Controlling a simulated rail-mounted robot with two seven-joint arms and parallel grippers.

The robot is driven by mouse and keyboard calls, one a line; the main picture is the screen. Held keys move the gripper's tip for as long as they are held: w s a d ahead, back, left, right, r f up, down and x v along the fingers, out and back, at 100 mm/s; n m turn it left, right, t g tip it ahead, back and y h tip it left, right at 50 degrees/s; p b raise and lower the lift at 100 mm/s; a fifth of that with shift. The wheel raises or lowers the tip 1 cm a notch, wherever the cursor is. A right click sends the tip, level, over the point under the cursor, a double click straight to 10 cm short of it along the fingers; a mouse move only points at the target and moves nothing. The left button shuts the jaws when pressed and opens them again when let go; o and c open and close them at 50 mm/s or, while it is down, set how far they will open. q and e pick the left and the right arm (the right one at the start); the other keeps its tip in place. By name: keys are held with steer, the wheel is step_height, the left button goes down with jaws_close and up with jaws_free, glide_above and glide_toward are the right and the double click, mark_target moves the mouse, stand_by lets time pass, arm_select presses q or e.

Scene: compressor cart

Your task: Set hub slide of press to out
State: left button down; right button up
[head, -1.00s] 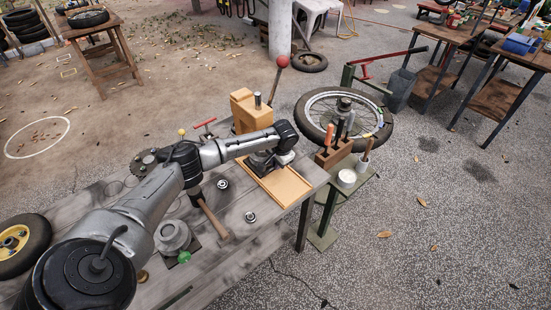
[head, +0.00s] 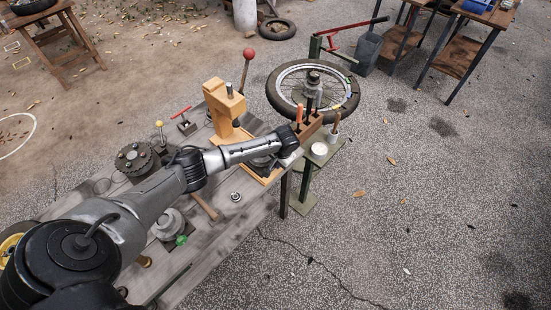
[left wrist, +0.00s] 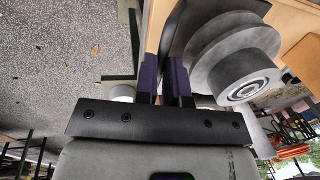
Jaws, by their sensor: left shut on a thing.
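The press is a tan wooden block frame (head: 222,108) with a red-knobbed lever, at the table's far end. Its flat wooden slide (head: 266,178) shows at its foot, partly covered by my arm. My left gripper (head: 263,163) is low at the slide, with the forearm reaching across. In the left wrist view its dark fingers (left wrist: 166,78) are closed together on a thin dark part that I cannot make out clearly. A grey stepped hub (left wrist: 232,58) lies just right of the fingers, over pale wood. My right gripper is not in view.
A tool block (head: 308,128) and a white cup (head: 320,149) stand right of the slide. A mallet (head: 204,206) and a green-knobbed fixture (head: 168,224) lie nearer on the table.

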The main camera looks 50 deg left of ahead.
arm_select(q)
steer(key=shift+w+d, duration=0.1)
steer(key=shift+d, duration=0.1)
steer(key=c, duration=1.2)
jaws_free()
steer(key=shift+d, duration=0.1)
steer(key=shift+r, duration=0.15)
step_height(320, 180, up, 13)
steer(key=d+p, duration=0.2)
steer(key=shift+w+d+r, duration=0.15)
steer(key=shift+d, duration=0.05)
